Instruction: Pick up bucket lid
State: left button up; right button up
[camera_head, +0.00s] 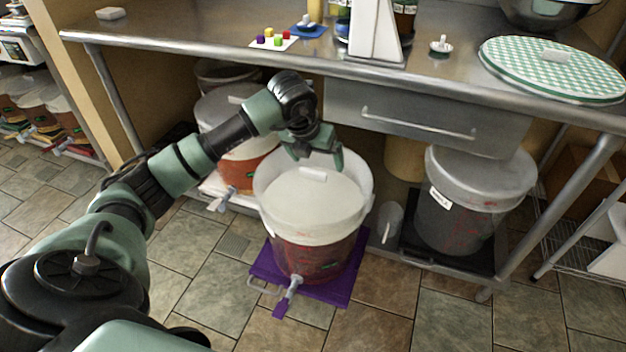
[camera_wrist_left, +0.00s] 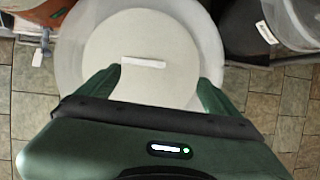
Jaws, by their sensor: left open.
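The bucket lid (camera_head: 305,205) is a pale disc with a small white bar handle (camera_head: 313,174). It lies inside the rim of a translucent bucket (camera_head: 310,255) with dark red contents and a front spigot (camera_head: 289,290). My left gripper (camera_head: 318,156) is open and empty above the far side of the lid, close over the handle. In the left wrist view, the lid (camera_wrist_left: 140,90) and handle (camera_wrist_left: 143,63) show beyond the open fingers (camera_wrist_left: 157,85), with the handle crosswise between their directions. I cannot tell the exact gap. My right gripper is not in view.
The bucket stands on a purple mat (camera_head: 262,268) on the tiled floor. A steel table (camera_head: 250,50) with a drawer (camera_head: 420,112) is just behind and above. Other buckets stand at left (camera_head: 245,165) and right (camera_head: 470,205). Free floor lies in front.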

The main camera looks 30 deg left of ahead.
aim_at(313, 171)
pick_arm(q)
jog(key=shift+a+f+y, duration=0.15)
jog(key=shift+a+y, duration=0.05)
jog(key=shift+a, duration=0.4)
jog(key=shift+a+f+y, duration=0.15)
jog(key=shift+a+y, duration=0.05)
jog(key=shift+a, duration=0.35)
jog(key=b+x, duration=0.1)
jog(key=x, duration=0.4)
jog(key=shift+s+f+b, duration=0.1)
jog(key=shift+f+b, duration=0.25)
jog(key=shift+f, duration=0.05)
jog(key=shift+w+a+f, duration=0.1)
jog(key=shift+w+f, duration=0.15)
jog(key=shift+f, duration=0.25)
jog(key=shift+r, duration=0.1)
jog(key=c, duration=1.8)
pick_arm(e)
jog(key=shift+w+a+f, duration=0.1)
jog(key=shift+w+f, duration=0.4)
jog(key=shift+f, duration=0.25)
